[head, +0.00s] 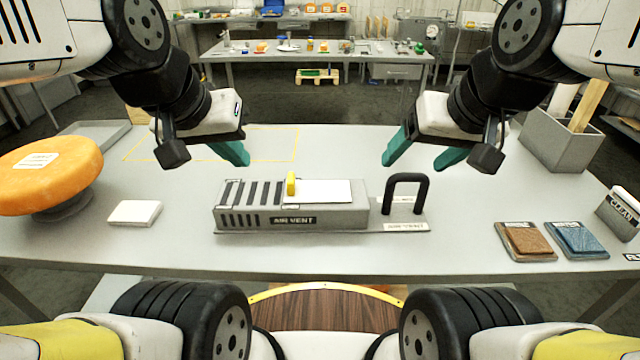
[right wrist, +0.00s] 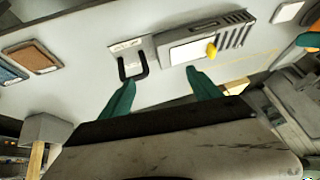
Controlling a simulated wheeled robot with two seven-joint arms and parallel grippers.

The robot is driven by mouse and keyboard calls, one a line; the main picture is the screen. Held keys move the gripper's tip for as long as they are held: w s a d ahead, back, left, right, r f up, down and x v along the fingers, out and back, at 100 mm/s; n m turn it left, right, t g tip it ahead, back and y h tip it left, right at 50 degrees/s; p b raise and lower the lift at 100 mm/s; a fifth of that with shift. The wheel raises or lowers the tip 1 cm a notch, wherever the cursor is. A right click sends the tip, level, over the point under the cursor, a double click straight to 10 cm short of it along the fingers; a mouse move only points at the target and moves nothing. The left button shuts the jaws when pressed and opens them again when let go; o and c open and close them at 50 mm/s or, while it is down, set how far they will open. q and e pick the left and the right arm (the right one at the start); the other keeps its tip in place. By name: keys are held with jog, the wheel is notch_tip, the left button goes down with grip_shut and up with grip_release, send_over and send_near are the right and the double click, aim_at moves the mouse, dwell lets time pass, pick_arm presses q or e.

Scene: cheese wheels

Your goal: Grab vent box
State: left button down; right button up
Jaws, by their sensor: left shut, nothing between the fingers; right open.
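The vent box (head: 292,218) is a grey box labelled "AIR VENT", with dark slots and a yellow knob (head: 291,183) on its top. It sits at the middle of the table on a grey base plate with a black handle (head: 407,192) at its right end. The right wrist view also shows the vent box (right wrist: 203,45). My left gripper (head: 236,154) is shut and empty above the table, behind the box's left part. My right gripper (head: 422,158) is open and empty, above and behind the black handle; its teal fingers (right wrist: 158,98) show apart in the wrist view.
An orange cheese wheel (head: 45,172) stands on a round stand at left, with a white block (head: 134,213) beside it. Brown (head: 527,242) and blue (head: 577,240) pads lie at right. A grey bin (head: 558,143) stands at the back right. The table front is clear.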

jog(key=shift+w+a, duration=0.1)
jog(key=shift+w, duration=0.1)
jog(key=c, duration=0.6)
jog(key=w+a+g, duration=0.1)
jog(key=w, duration=0.1)
jog(key=w+a, duration=0.2)
jog(key=w+a+g, duration=0.1)
jog(key=w+a, duration=0.1)
jog(key=w, duration=0.1)
jog(key=shift+w+a+f+g, duration=0.1)
jog(key=shift+a+g, duration=0.1)
jog(key=shift+g, duration=0.1)
jog(key=shift+c, duration=0.4)
jog(key=g+h, duration=0.2)
jog(key=g, duration=0.2)
send_over(290, 176)
jog(key=f, duration=0.9)
jog(key=shift+d+f, duration=0.3)
jog(key=shift+d, duration=0.1)
jog(key=shift+a+f, duration=0.2)
jog(key=shift+f, duration=1.8)
jog(key=shift+a+f, duration=0.15)
jog(key=shift+f, duration=1.8)
